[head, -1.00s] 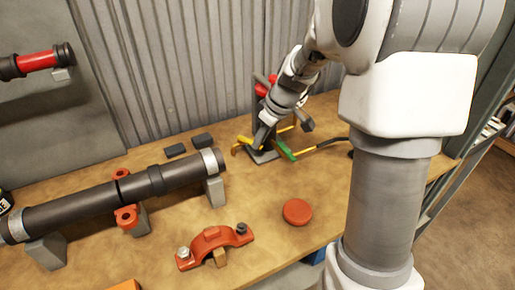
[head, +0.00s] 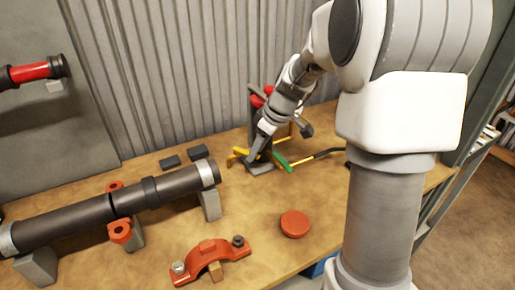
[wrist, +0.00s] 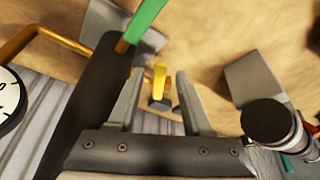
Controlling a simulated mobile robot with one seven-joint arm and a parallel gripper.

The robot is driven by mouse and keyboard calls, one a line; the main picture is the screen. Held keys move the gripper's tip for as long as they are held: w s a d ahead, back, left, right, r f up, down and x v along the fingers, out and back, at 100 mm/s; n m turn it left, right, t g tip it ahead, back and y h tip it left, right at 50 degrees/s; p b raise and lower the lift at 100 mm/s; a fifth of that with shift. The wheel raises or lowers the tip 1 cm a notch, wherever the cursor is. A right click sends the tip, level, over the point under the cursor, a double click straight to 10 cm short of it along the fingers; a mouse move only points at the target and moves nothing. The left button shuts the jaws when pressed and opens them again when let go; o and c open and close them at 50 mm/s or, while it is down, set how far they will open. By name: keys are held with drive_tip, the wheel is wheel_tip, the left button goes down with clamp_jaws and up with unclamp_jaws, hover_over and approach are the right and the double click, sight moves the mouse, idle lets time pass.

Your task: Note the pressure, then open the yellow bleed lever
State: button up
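The yellow bleed lever (head: 240,151) is on the dark riser fitting at the back of the bench. In the wrist view the yellow lever (wrist: 160,76) is seen nearly end-on, in the gap between my fingertips. My gripper (wrist: 157,88) is open, with a finger on either side of the lever and visible space to both. In the head view my gripper (head: 251,156) reaches down at the fitting and hides part of it. A white pressure gauge (wrist: 9,98) is cut off at the left edge of the wrist view; its needle reading cannot be told.
A green lever (head: 281,160) is just right of my gripper; it also shows in the wrist view (wrist: 144,22). A dark pipe (head: 85,217) on blocks, a red clamp (head: 210,258) and a red cap (head: 295,223) lie nearer. Bench between fitting and cap is clear.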

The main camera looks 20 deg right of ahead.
drive_tip(key=p+v, duration=0.2)
drive_tip(key=v, duration=1.5)
drive_tip(key=shift+r, duration=0.15)
drive_tip(key=shift+s+d, duration=0.15)
